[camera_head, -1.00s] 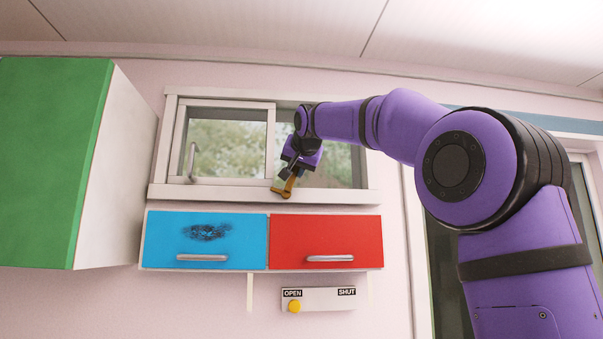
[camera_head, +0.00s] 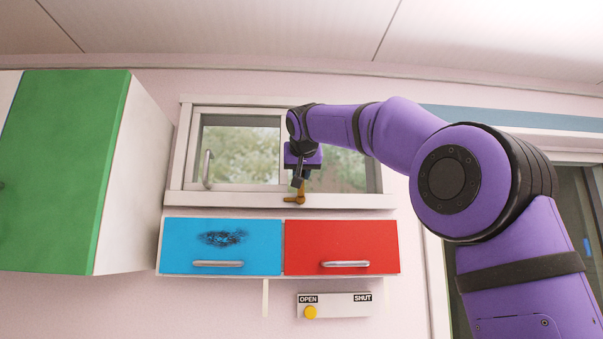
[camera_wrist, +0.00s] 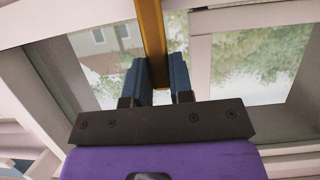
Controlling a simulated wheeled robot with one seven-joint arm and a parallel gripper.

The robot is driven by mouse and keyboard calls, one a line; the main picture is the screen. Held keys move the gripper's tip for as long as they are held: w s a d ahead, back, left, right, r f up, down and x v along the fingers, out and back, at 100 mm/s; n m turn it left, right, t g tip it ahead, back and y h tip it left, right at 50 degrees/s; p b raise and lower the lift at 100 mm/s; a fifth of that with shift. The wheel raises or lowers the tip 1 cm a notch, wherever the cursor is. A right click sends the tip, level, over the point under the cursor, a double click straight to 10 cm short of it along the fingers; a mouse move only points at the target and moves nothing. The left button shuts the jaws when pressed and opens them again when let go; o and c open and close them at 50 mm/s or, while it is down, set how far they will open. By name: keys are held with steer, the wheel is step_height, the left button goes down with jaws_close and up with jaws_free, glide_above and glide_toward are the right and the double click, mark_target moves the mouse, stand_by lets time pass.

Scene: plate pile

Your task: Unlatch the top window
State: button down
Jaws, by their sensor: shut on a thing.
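The top window (camera_head: 240,150) is a white-framed pane with a metal pull handle (camera_head: 208,168) at its left. A gold-brown latch (camera_head: 296,199) sits low on the window frame, just above the sill, near the middle. My gripper (camera_head: 299,182) is at the latch from above. In the wrist view, my gripper (camera_wrist: 158,80) is shut on the long gold bar of the latch (camera_wrist: 151,35), with one dark blue finger on each side. The gripper and wrist hide part of the pane's right edge in the head view.
Below the sill are a blue drawer front (camera_head: 222,240) and a red one (camera_head: 340,240). Under them is a switch panel (camera_head: 340,305) marked OPEN and SHUT, its yellow knob (camera_head: 310,312) at OPEN. A green-doored cabinet (camera_head: 65,170) juts out at the left.

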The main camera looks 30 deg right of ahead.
steer(key=shift+f, duration=0.2)
steer(key=c, duration=1)
jaws_free()
steer(key=shift+r, duration=0.1)
steer(key=v, duration=1)
steer(key=shift+s+a+r, duration=0.15)
steer(key=shift+s+r, duration=0.05)
steer(key=shift+s, duration=0.1)
steer(key=s+f+n+g+y, duration=0.1)
steer(key=s+f+g, duration=0.1)
steer(key=s+f, duration=0.8)
steer(key=s+a+f+n+g+y, duration=0.1)
steer(key=s+f, duration=0.8)
steer(key=f, duration=1.3)
steer(key=s+a+f+n+g+y, duration=0.1)
steer(key=s+f+n+g+y, duration=0.1)
steer(key=s+f, duration=0.8)
step_height(320, 180, down, 7)
steer(key=shift+s+r+g+y, duration=0.1)
steer(key=shift+s+g+y, duration=0.2)
steer(key=shift+g+y, duration=0.65)
